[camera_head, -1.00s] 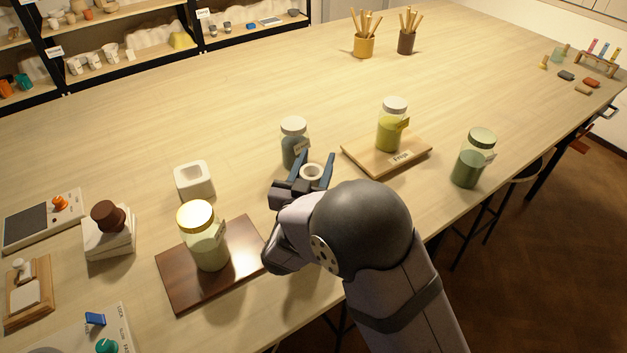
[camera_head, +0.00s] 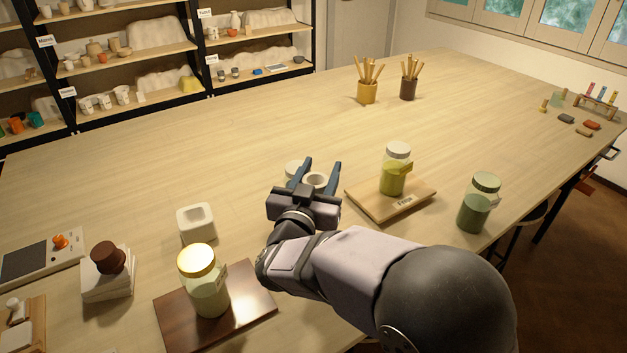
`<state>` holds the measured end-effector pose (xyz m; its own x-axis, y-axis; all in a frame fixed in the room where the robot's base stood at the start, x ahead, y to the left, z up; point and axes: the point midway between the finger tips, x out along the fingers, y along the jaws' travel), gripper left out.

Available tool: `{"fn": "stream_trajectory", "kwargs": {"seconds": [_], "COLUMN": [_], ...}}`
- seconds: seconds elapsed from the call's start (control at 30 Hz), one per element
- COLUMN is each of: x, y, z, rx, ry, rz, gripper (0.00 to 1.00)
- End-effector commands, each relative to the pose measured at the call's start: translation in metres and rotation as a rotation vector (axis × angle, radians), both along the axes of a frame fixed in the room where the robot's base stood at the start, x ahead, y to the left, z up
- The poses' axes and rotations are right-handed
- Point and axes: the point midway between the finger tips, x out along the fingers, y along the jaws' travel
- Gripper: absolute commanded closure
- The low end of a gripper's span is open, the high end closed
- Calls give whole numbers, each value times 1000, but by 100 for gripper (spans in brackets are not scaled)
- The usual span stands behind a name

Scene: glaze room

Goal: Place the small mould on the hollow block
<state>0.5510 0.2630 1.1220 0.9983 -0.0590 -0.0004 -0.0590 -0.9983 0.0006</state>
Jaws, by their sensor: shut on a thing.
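The small mould (camera_head: 316,187) looks like a pale round ring with an open middle. My gripper (camera_head: 320,172) is shut on it, with one dark blue finger on each side. The hollow block (camera_head: 196,229) is a white, rounded square block with a square recess in its top. It stands on the table to the left of my gripper, apart from it, and nothing shows in the recess. The small mould's lower part is hidden by my gripper.
A gold-lidded jar (camera_head: 208,290) stands on a dark board (camera_head: 252,294) in front of the block. A yellow-green jar (camera_head: 393,178) stands on a light board (camera_head: 365,207) to the right. The table's middle is clear.

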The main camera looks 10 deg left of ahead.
Motion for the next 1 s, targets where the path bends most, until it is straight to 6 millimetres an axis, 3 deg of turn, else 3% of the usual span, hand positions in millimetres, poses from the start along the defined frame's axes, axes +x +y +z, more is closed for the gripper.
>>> {"fn": "stream_trajectory", "kwargs": {"seconds": [0.23, 0.6, 0.77, 1.0], "x": [2, 21, 40, 54], "y": [-3, -5, 30, 111], "z": [5, -21, 1, 44], "rx": [1, 2, 6, 6], "ry": [-3, -4, -8, -9], "rz": [-7, -32, 56, 298], "gripper": [100, 100, 100, 100]}}
